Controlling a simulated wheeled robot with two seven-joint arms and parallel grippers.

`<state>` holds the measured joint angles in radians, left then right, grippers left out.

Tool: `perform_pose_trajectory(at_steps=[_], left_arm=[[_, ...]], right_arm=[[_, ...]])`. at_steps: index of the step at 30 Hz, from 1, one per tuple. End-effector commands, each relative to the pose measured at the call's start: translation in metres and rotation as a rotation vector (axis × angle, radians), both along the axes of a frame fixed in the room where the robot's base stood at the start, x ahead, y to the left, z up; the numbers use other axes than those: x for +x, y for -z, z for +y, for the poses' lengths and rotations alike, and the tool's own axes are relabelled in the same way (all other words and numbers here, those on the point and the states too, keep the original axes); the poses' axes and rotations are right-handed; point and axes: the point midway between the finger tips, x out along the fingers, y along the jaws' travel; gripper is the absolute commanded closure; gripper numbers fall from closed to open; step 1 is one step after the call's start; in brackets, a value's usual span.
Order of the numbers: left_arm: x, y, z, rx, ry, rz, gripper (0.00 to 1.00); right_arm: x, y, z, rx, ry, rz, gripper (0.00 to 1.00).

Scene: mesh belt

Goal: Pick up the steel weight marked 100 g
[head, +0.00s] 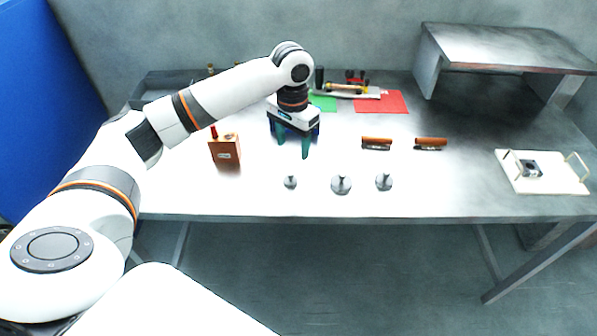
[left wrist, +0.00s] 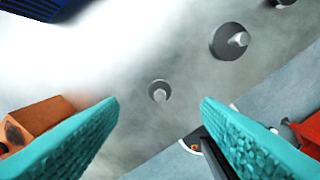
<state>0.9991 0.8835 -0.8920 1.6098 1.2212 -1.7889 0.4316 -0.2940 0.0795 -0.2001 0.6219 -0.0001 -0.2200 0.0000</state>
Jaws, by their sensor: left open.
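Three steel weights with knobs stand in a row near the front of the steel table: a small left one (head: 290,182), a larger middle one (head: 341,184) and a right one (head: 384,182). No marking is legible, so I cannot tell which is 100 g. My left gripper (head: 291,143) is open and empty, pointing down above the table, behind the left weight in the head view. In the left wrist view a small weight (left wrist: 159,92) shows between the teal fingers, apart from both. A larger weight (left wrist: 230,42) lies up and right. My right gripper is not in view.
A wooden block (head: 225,151) stands left of the gripper; its orange side shows in the left wrist view (left wrist: 40,118). Two brown-orange items (head: 377,143) (head: 431,143) lie behind the weights. A white tray (head: 565,183) is at the right. The table's front edge is close to the weights.

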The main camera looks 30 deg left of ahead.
Motion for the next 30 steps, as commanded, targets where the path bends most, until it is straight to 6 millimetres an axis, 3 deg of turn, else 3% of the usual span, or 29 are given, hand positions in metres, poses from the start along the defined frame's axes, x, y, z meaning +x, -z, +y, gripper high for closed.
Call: perform_pose_trajectory(at_steps=[5, 13, 21, 30], left_arm=[[-0.002, 0.033, 0.0, 0.002, 0.001, 0.004, 0.41], [-0.001, 0.057, 0.0, 0.0, 0.002, 0.001, 0.41], [-0.002, 0.095, 0.001, 0.0, 0.003, 0.001, 0.41], [-0.002, 0.107, 0.002, 0.001, 0.003, -0.001, 0.41]], right_arm=[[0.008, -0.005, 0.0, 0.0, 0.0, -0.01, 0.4], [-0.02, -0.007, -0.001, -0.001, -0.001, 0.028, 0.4], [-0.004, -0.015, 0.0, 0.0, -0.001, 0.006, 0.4], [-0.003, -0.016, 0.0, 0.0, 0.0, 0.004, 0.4]])
